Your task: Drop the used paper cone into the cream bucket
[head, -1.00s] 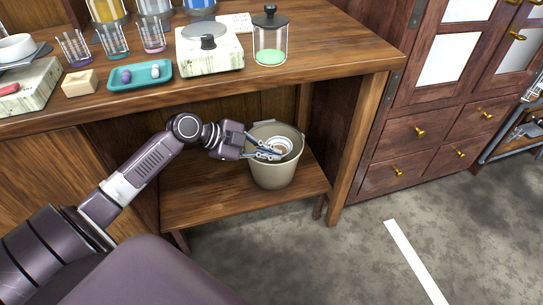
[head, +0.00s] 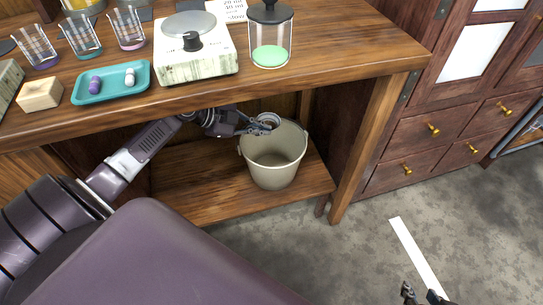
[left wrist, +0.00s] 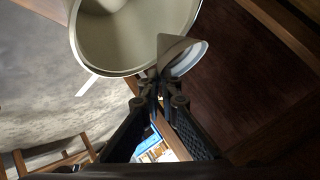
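The used paper cone (left wrist: 184,56) is pale with a white inside. My left gripper (left wrist: 157,78) is shut on it, with the fingertips close together at its edge. The cream bucket (head: 275,166) stands upright on the low shelf. In the head view the cone (head: 268,118) and my left gripper (head: 256,125) are at the bucket's back-left rim. In the left wrist view the cone overlaps the rim of the bucket (left wrist: 135,40), partly outside the opening. My right gripper (head: 422,296) shows at the bottom edge, fingertips apart and empty.
The wooden shelf (head: 200,190) has bare room left of the bucket. The bench top (head: 345,45) is above my left arm, and its leg (head: 368,145) stands right of the bucket. A teal tray (head: 112,82), hotplate (head: 195,50) and lidded jar (head: 270,38) stand on the bench.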

